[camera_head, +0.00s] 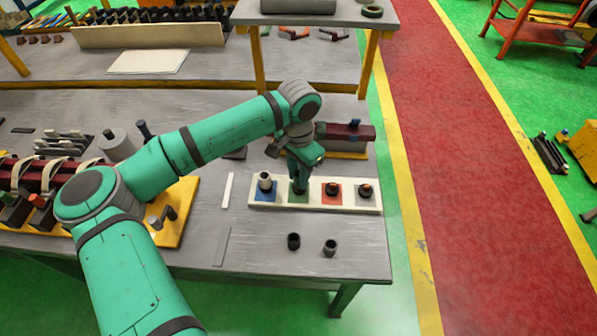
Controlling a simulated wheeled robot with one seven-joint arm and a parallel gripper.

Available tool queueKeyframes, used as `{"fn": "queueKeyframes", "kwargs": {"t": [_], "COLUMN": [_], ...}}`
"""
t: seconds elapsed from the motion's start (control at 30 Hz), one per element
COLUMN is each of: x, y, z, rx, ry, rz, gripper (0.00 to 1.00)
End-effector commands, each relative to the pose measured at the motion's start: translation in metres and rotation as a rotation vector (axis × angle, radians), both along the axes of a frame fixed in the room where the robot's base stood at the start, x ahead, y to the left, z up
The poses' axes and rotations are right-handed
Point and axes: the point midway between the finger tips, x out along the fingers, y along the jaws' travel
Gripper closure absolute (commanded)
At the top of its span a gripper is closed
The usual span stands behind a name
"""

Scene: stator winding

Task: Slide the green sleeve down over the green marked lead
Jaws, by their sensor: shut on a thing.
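A pale board (316,206) on the workbench carries a blue, a green and a red square and a fourth greyish one in a row. My gripper (299,185) points down over the green square (298,197). It is shut on a sleeve there, which the fingers and small picture size largely hide. I cannot make out the sleeve's colour or how far it sits over the green marked lead. The lead itself is hidden. A light sleeve stands upright on the blue square (264,181). Dark short leads stand on the red square (332,190) and the greyish square (365,190).
Two dark sleeves (294,241) and (330,248) stand on the bench in front of the board. A dark red block (345,132) lies behind it. A yellow plate (178,225) with a fixture is at left. The bench's front right corner is clear.

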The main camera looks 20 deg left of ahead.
Motion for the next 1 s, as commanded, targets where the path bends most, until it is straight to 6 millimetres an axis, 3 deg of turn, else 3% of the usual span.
{"fn": "queueKeyframes", "kwargs": {"t": [0.37, 0.4, 0.5, 0.83, 1.0], "x": [0.0, 0.0, 0.0, 0.0, 0.0], "y": [0.0, 0.0, 0.0, 0.0, 0.0], "z": [-0.002, -0.002, -0.002, 0.001, 0.021], "rx": [0.0, 0.0, 0.0, 0.0, 0.0], "ry": [0.0, 0.0, 0.0, 0.0, -0.001], "rz": [0.0, 0.0, 0.0, 0.0, 0.0], "gripper": [0.96, 0.7, 0.53, 0.53, 0.53]}}
